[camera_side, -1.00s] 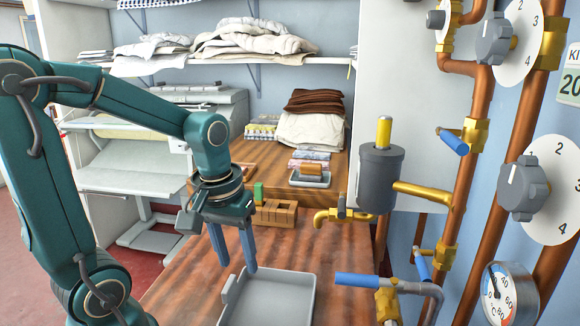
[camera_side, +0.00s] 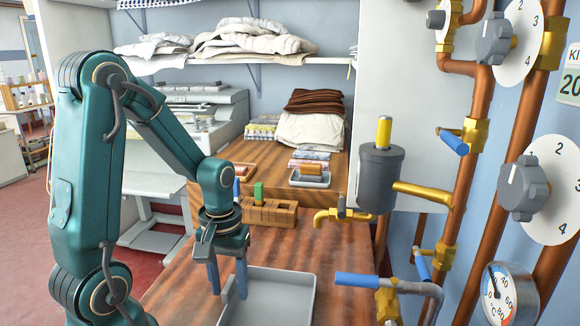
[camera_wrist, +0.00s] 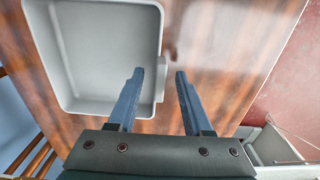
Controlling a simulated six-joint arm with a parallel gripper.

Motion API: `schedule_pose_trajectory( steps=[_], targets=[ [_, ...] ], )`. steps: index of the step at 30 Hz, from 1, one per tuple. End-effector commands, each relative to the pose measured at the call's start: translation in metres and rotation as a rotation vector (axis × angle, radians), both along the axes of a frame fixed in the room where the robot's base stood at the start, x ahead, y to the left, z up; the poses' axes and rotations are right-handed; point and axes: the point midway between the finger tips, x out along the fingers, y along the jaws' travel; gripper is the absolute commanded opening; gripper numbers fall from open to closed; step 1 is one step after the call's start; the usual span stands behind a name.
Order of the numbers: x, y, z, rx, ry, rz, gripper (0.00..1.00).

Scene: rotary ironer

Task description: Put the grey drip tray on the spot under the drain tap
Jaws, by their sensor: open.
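My gripper (camera_side: 228,290) is open and empty at the tray's left side. In the wrist view its blue fingers (camera_wrist: 159,72) appear on either side of the tab; I cannot tell how far above or around it they are. A brass tap (camera_side: 328,215) projects over the bench behind the tray. No marked spot under it is visible.
A wooden block rack (camera_side: 272,214) with a green block (camera_side: 258,193) stands behind my gripper. Copper pipes, a blue-handled valve (camera_side: 357,280) and a gauge (camera_side: 507,295) crowd the right. Bench between rack and tray is clear.

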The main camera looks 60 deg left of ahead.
Motion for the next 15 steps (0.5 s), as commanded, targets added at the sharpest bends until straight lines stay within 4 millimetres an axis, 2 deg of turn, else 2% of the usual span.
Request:
schedule_pose_trajectory(
  steps=[4,5,6,8,9,15],
  targets=[
    [0.0,0.0,0.0001,0.0,0.0,0.0,0.5],
    [0.0,0.0,0.0001,0.0,0.0,0.0,0.42],
    [0.0,0.0,0.0002,0.0,0.0,0.0,0.27],
    [0.0,0.0,0.0002,0.0,0.0,0.0,0.04],
    [0.0,0.0,0.0002,0.0,0.0,0.0,0.0],
    [0.0,0.0,0.0003,0.0,0.0,0.0,0.0]
  ],
)
